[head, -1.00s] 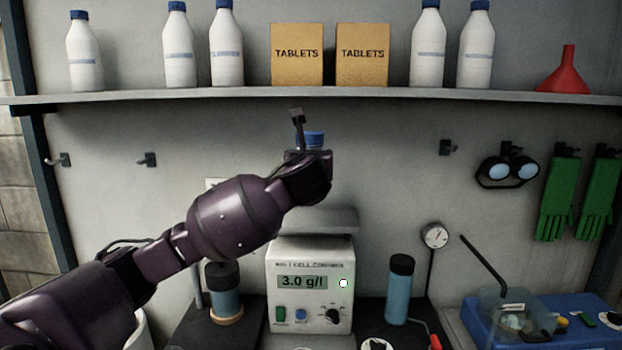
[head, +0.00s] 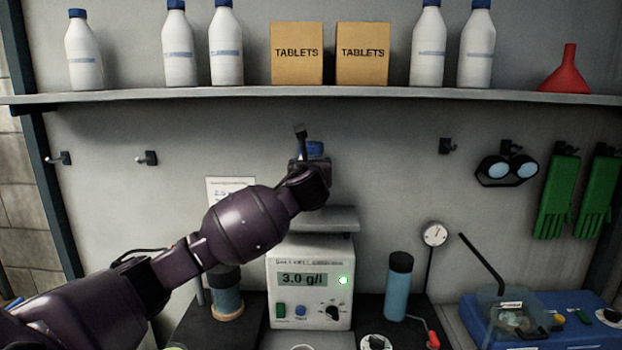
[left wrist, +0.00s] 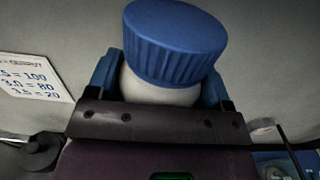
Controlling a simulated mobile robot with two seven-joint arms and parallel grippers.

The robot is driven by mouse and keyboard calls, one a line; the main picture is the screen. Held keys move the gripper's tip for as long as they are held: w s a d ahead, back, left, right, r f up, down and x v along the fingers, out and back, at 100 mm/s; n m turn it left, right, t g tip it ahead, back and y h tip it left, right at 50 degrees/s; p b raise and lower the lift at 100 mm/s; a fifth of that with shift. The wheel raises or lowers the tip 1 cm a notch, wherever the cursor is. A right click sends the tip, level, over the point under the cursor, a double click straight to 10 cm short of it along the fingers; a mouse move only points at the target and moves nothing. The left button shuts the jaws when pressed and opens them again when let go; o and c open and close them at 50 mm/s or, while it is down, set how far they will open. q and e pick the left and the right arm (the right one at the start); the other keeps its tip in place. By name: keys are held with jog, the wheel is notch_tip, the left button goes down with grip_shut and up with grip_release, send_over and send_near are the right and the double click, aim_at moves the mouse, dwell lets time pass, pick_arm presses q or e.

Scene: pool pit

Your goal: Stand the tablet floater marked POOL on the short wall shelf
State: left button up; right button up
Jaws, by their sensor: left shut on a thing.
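My left gripper (head: 308,152) is shut on a white thing with a ribbed blue cap, likely the tablet floater (head: 316,148). The wrist view shows this blue cap (left wrist: 173,42) upright, slightly tilted, between the two fingers, with a little white body below it. No POOL marking can be read, and the lower body is hidden by the gripper. A short grey shelf (head: 340,220) sticks out from the wall above the meter. The gripper and held thing are above it in the picture, apart from it. My right gripper is not in view.
A long upper shelf (head: 200,96) carries white bottles, two TABLETS boxes (head: 297,55) and a red funnel (head: 566,72). The white meter (head: 310,285) stands below the short shelf. A blue cylinder (head: 398,285), a dial gauge (head: 434,235), goggles and green gloves (head: 559,195) are to the right.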

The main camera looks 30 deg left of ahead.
pick_arm(q)
notch_tip(320, 180, down, 2)
jog(key=shift+f, duration=0.2)
jog(key=shift+w+a+f+p, duration=0.1)
jog(key=shift+f+p, duration=0.25)
jog(key=shift+p, duration=0.05)
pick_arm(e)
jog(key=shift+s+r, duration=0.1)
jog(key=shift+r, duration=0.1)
pick_arm(q)
jog(key=shift+f, duration=0.25)
jog(key=o, duration=1.7)
jog(key=shift+r, duration=0.15)
jog(key=b+v, duration=0.2)
jog(key=v, duration=1)
jog(key=shift+a, duration=0.1)
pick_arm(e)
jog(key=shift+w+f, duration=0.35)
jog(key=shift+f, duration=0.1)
